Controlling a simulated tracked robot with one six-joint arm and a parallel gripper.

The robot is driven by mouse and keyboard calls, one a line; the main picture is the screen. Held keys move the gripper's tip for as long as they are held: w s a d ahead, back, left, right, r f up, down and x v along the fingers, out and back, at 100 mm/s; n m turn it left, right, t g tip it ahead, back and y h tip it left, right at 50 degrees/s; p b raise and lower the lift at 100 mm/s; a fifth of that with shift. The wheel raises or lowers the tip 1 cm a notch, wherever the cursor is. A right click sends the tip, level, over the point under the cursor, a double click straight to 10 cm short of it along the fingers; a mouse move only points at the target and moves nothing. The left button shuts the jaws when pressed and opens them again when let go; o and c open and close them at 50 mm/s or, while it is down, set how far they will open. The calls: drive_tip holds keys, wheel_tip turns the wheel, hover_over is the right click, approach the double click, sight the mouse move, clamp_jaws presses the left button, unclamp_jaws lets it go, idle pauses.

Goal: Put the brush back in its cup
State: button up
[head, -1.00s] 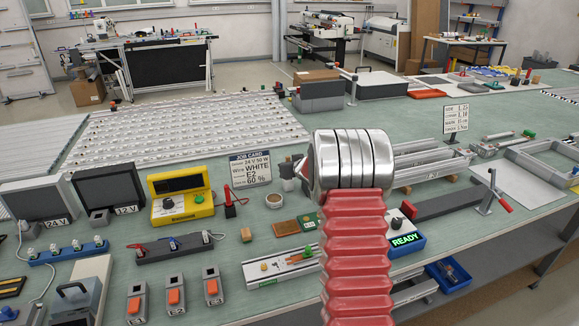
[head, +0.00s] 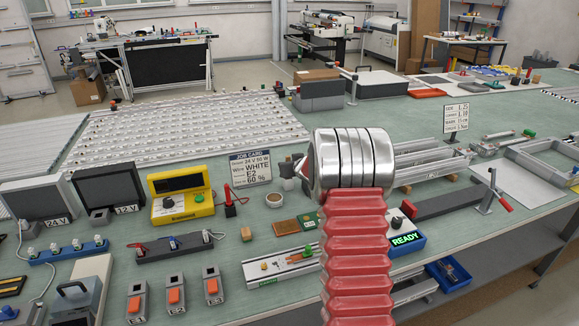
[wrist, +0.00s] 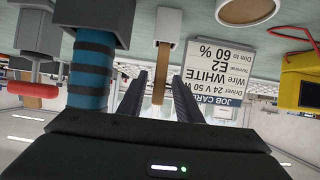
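In the wrist view, which is upside down, the two dark fingers of my gripper (wrist: 159,75) are spread apart and open. A tan, handle-like strip with a pale block at one end, which looks like the brush (wrist: 159,80), shows between them. Gaps show on both sides of it, and I cannot tell how far beyond the fingertips it is. A round cup (wrist: 246,8) with a brown inside is cut off by the wrist view's top edge. It seems to be the small cup (head: 275,199) in front of the job card in the head view. My arm hides most of the gripper there.
The job card (head: 250,168) stands behind the cup. A yellow meter (head: 180,195) is left of it. A dark post with a blue banded part (wrist: 92,70) is close beside my fingers in the wrist view.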

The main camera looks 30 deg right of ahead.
drive_tip(key=v, duration=1.2)
idle(0.3)
idle(0.4)
drive_tip(key=s+a+r+g+h, duration=0.1)
drive_tip(key=s+a+r, duration=0.45)
drive_tip(key=a, duration=0.25)
drive_tip(key=s+a+r+g, duration=0.2)
drive_tip(key=s+a+r, duration=0.2)
drive_tip(key=s+a, duration=0.3)
drive_tip(key=s+a+f+n+g+y, duration=0.1)
drive_tip(key=s+a+f+y, duration=0.1)
drive_tip(key=s+a, duration=0.7)
drive_tip(key=s+a+f+n+g+y, duration=0.1)
drive_tip(key=s+a+n+g+y, duration=0.1)
drive_tip(key=s+a, duration=0.8)
drive_tip(key=s, duration=0.3)
drive_tip(key=shift+s+f+g, duration=0.2)
drive_tip(key=shift+f+g, duration=0.1)
drive_tip(key=shift+f, duration=0.1)
